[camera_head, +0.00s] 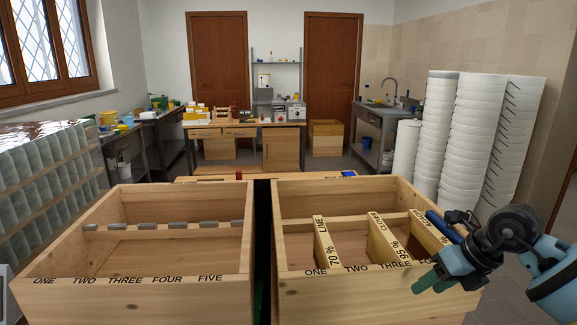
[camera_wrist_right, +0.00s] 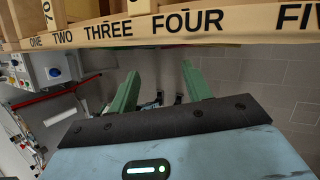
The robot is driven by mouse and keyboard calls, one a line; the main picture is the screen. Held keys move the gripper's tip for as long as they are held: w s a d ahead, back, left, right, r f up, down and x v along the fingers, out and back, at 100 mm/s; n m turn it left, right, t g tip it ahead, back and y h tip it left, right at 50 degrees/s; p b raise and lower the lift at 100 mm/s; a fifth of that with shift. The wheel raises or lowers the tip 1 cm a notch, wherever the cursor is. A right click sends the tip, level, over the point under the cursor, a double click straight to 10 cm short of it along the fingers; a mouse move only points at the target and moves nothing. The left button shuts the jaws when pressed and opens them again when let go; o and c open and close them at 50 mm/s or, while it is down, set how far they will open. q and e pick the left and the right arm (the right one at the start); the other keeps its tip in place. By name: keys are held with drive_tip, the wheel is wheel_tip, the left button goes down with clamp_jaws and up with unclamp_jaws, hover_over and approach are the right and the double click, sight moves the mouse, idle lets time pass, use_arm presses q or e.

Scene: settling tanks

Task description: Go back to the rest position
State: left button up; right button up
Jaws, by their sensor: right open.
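My right gripper (camera_head: 430,283) is at the lower right of the head view, by the front right corner of the right wooden tank (camera_head: 375,298). Its green fingers point left. In the right wrist view the two green fingers of the right gripper (camera_wrist_right: 160,85) stand apart with nothing between them. The tank's lettered edge (camera_wrist_right: 150,30) crosses the top of that view, beyond the fingertips. My left gripper is not in view.
A left wooden tank (camera_head: 140,298) with several grey pieces on its crossbar stands beside the right one, a dark gap between. White stacked containers (camera_head: 472,135) stand at right, glass-like blocks (camera_head: 50,165) at left. A workbench (camera_head: 240,133) is behind.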

drive_tip(key=s+a+f+m+t+y, duration=0.1)
drive_tip(key=s+a+f+m+y, duration=0.1)
drive_tip(key=s+a+y, duration=0.3)
drive_tip(key=s+a+f+m+t+y, duration=0.1)
drive_tip(key=a+f+m+y, duration=0.2)
drive_tip(key=a, duration=0.5)
drive_tip(key=s+a+f+m+y, duration=0.2)
drive_tip(key=s+a+y, duration=0.2)
drive_tip(key=a+y, duration=0.15)
drive_tip(key=s+d+f+m+t+h, duration=0.3)
drive_tip(key=f+m+t+h, duration=0.3)
drive_tip(key=m, duration=0.5)
drive_tip(key=s+d+f+m+t+h, duration=0.35)
drive_tip(key=f+m+h, duration=0.25)
drive_tip(key=f+m, duration=0.3)
drive_tip(key=s+d+f+m+g+h, duration=0.1)
drive_tip(key=s+f+m+g+h, duration=0.1)
drive_tip(key=s+f, duration=0.4)
drive_tip(key=s+d+f+m+g+h, duration=0.1)
drive_tip(key=s+f+m+g+h, duration=0.1)
drive_tip(key=s+f+m+g, duration=0.2)
drive_tip(key=s+f+m, duration=0.3)
drive_tip(key=s, duration=0.5)
drive_tip(key=shift+s+d+m+p, duration=0.3)
drive_tip(key=shift+s, duration=0.05)
